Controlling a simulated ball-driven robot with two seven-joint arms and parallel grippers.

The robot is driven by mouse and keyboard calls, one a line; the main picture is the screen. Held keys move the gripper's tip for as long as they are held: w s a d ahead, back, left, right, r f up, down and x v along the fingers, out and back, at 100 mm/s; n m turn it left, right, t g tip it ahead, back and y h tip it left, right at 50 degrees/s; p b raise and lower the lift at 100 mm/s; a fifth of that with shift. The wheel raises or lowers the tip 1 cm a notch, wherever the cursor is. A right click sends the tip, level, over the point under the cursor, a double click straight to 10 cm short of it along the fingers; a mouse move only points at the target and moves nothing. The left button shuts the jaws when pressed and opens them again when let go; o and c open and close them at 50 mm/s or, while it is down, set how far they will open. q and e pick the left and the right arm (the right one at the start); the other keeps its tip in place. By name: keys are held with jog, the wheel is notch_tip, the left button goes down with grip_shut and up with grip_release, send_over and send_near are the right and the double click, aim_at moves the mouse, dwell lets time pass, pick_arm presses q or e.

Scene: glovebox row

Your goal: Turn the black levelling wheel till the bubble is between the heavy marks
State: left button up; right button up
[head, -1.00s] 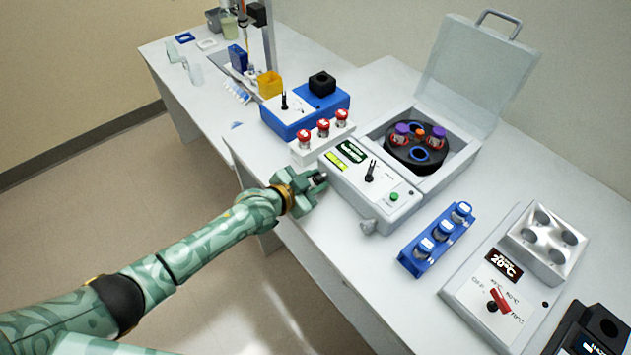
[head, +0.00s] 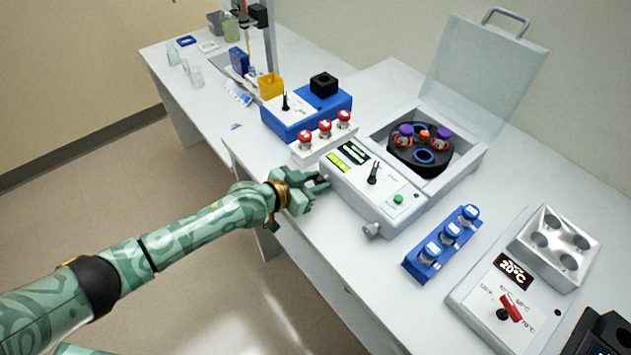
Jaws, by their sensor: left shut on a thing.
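The centrifuge (head: 372,198) stands on the bench with its clear lid raised. A yellow-green strip (head: 338,163), which looks like the bubble level, sits on its sloping panel below a dark display (head: 355,152). The bubble and marks are too small to make out. My left gripper (head: 319,184) is at the left front corner of the centrifuge, shut on a small dark thing there that looks like the black levelling wheel. The fingers hide most of it. My right gripper is not in view.
A blue rack of capped vials (head: 441,245) stands right of the centrifuge. A white rack of red-capped vials (head: 321,140) is close behind my left gripper. A grey knob (head: 372,230) sticks out at the centrifuge's front. A heating block (head: 515,275) is farther right.

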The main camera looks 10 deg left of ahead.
pick_arm(q)
jog(key=o, duration=0.7)
jog(key=p+v, duration=0.4)
jog(key=v, duration=1.2)
jog(key=shift+a, duration=0.25)
